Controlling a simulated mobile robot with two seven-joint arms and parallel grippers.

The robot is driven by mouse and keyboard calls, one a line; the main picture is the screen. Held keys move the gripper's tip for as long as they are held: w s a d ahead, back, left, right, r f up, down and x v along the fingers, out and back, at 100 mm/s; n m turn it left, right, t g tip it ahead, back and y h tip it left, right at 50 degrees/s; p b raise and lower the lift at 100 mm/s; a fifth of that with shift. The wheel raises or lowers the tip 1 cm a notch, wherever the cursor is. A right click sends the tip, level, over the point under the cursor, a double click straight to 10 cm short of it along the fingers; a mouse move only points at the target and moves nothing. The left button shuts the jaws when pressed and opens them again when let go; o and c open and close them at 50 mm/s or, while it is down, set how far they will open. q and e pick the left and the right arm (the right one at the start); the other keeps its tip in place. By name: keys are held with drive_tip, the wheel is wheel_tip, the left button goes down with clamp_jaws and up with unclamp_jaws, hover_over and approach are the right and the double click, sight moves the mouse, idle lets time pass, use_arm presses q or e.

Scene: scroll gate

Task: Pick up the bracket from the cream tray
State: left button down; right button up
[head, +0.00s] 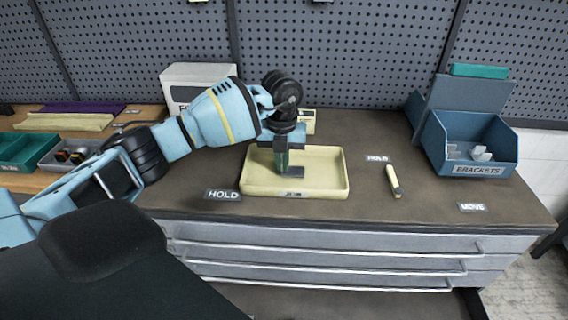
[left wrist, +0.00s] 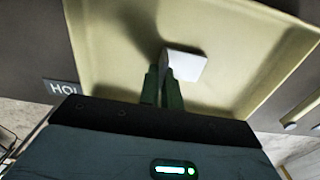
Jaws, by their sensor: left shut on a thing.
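The cream tray (head: 335,187) sits on the dark bench top in the head view; its pale floor and rim also fill much of the left wrist view (left wrist: 110,40). My left gripper (head: 281,165) reaches down into the tray with its green fingers. In the left wrist view my left gripper (left wrist: 164,80) is shut on the bracket (left wrist: 185,65), a small light-grey piece whose flat face shows beyond the fingertips. I cannot tell whether the bracket touches the tray floor. My right gripper is not in view.
A blue bin (head: 480,170) labelled BRACKETS, with pale pieces in it, stands at the right. A cream-coloured stick-like piece (head: 393,180) lies between tray and bin. A HOLD label (head: 222,195) lies left of the tray. A white box (head: 195,78) stands behind my arm.

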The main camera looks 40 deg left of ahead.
use_arm(q)
drive_tip(key=shift+r, duration=0.75)
drive_tip(key=shift+d+r, duration=0.2)
drive_tip(key=shift+r, duration=0.3)
drive_tip(key=shift+d+r, duration=0.15)
drive_tip(key=shift+r, duration=0.35)
drive_tip(key=d, duration=0.4)
drive_tip(key=s+d, duration=0.1)
drive_tip(key=d, duration=0.4)
drive_tip(key=d+r+b, duration=0.1)
drive_tip(key=d, duration=0.4)
drive_tip(key=shift+s, duration=0.15)
drive_tip(key=shift+d+r, duration=0.15)
drive_tip(key=shift+d, duration=0.5)
